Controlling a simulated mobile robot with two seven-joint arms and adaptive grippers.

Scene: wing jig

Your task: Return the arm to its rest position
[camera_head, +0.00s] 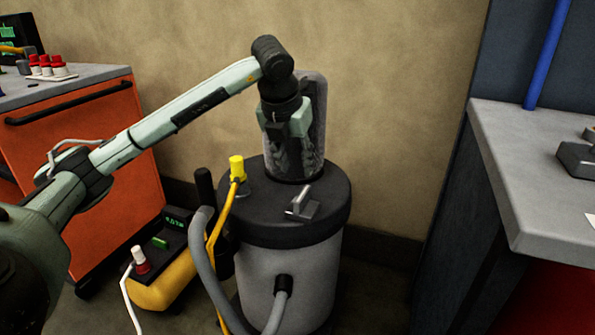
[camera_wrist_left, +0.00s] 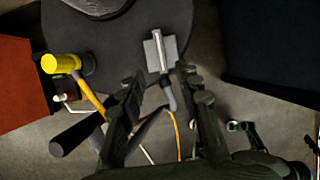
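My left arm comes in from the left in the head view, raised, with its wrist bent down. My left gripper (camera_head: 294,158) points down in front of the clear cylinder (camera_head: 315,110) on top of the vacuum unit. In the left wrist view my left gripper (camera_wrist_left: 160,74) has its two dark fingers apart, with nothing held between them. The grey latch (camera_wrist_left: 160,50) on the dark round lid (camera_wrist_left: 115,40) shows beyond the fingertips. My right arm and gripper are not in view.
The grey vacuum drum (camera_head: 275,270) has a grey hose (camera_head: 205,265) and a yellow-capped tool (camera_head: 236,170) beside it. A yellow unit (camera_head: 165,285) stands at its left, near an orange cabinet (camera_head: 60,160). A grey-topped bench (camera_head: 530,170) stands at right. Floor between drum and bench looks clear.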

